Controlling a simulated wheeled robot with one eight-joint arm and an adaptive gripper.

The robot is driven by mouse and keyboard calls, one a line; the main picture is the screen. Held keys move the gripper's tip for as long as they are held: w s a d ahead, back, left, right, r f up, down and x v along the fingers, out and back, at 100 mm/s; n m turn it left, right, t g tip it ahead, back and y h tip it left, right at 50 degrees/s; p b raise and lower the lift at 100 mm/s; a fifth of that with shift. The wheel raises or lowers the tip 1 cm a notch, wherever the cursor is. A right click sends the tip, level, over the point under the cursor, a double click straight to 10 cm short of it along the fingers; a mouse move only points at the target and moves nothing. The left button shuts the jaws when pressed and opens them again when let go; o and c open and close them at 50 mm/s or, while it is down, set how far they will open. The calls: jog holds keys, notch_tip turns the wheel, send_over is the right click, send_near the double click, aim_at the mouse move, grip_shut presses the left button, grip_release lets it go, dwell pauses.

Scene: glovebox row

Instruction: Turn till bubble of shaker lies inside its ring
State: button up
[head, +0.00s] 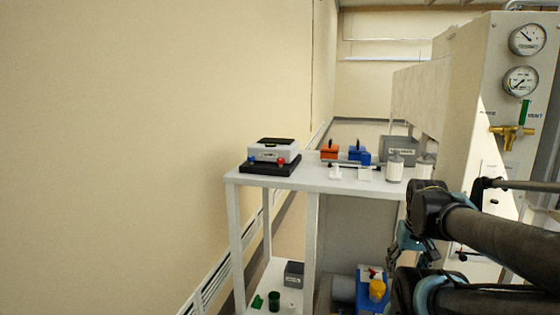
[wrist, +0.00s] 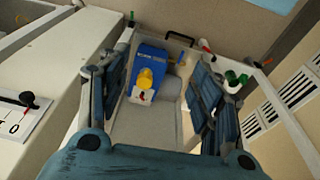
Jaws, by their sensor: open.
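The shaker (head: 274,150), a grey-white box with a dark top, sits on a black base (head: 270,166) at the left end of the white bench. A red knob (head: 281,161) and a blue knob (head: 252,160) show low on its front. The bubble and its ring are too small to make out. My gripper (wrist: 163,75) is open and empty in the wrist view, its fingers spread apart. In the head view it is partly hidden by my arm, low at the right, well away from the shaker.
Below stand a blue box with a yellow part (wrist: 150,75) and green items (head: 274,300). A gauge panel (head: 522,60) rises at right.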

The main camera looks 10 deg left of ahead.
jog(key=shift+c, duration=0.9)
notch_tip(320, 180, up, 2)
jog(key=shift+s+a+r, duration=0.1)
jog(key=shift+a, duration=0.05)
jog(key=shift+c, duration=0.7)
jog(key=w+a+r, duration=0.5)
jog(key=w+r, duration=0.5)
jog(key=r, duration=0.3)
notch_tip(320, 180, up, 23)
jog(key=m+t+h, duration=0.1)
jog(key=m+t, duration=0.1)
jog(key=m, duration=0.2)
send_over(280, 159)
jog(key=s+a, duration=0.2)
jog(key=s, duration=0.5)
jog(key=x, duration=1.7)
jog(key=shift+w+d+f, duration=0.2)
jog(key=shift+d, duration=0.05)
